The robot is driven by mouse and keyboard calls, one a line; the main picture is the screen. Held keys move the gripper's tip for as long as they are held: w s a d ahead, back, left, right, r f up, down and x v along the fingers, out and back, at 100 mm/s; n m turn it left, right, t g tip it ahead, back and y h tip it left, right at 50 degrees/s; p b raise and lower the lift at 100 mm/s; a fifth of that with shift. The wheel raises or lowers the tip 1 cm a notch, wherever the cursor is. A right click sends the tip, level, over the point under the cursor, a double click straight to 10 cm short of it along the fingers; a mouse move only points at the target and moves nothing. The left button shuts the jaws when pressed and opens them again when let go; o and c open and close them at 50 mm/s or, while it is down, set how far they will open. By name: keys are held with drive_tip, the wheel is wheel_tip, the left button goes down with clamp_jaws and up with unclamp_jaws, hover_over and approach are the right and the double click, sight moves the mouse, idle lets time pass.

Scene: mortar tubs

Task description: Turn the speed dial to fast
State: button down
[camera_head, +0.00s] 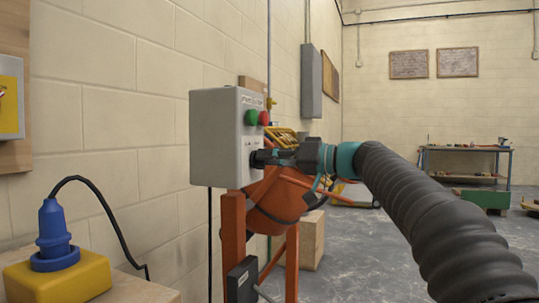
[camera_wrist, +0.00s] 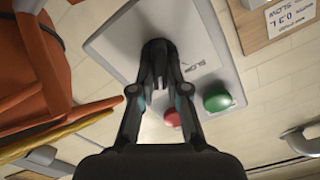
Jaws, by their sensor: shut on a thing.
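The grey control box (camera_head: 213,143) is on an orange stand, with a green button (camera_head: 251,117) and a red button (camera_head: 264,118) on its face. My gripper (camera_head: 268,157) reaches in from the right, below the buttons. In the wrist view my gripper (camera_wrist: 158,68) is shut on the black speed dial (camera_wrist: 157,47), its fingertips on either side of it. The word SLOW (camera_wrist: 203,61) shows beside the dial. The fingers hide much of the dial, so I cannot tell its pointer's direction. The FAST mark is not readable.
An orange mixer drum (camera_head: 277,200) hangs right behind my gripper. A yellow block with a blue plug (camera_head: 54,235) stands at lower left, its black cable curving right. A note card (camera_wrist: 294,20) is on the wall. Open floor lies to the right, with a workbench (camera_head: 465,150) far back.

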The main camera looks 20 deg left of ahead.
drive_tip(key=shift+m, duration=0.4)
drive_tip(key=c, duration=1.2)
unclamp_jaws()
drive_tip(key=shift+o, duration=0.2)
drive_tip(key=d, duration=1.2)
drive_tip(key=shift+s, duration=0.45)
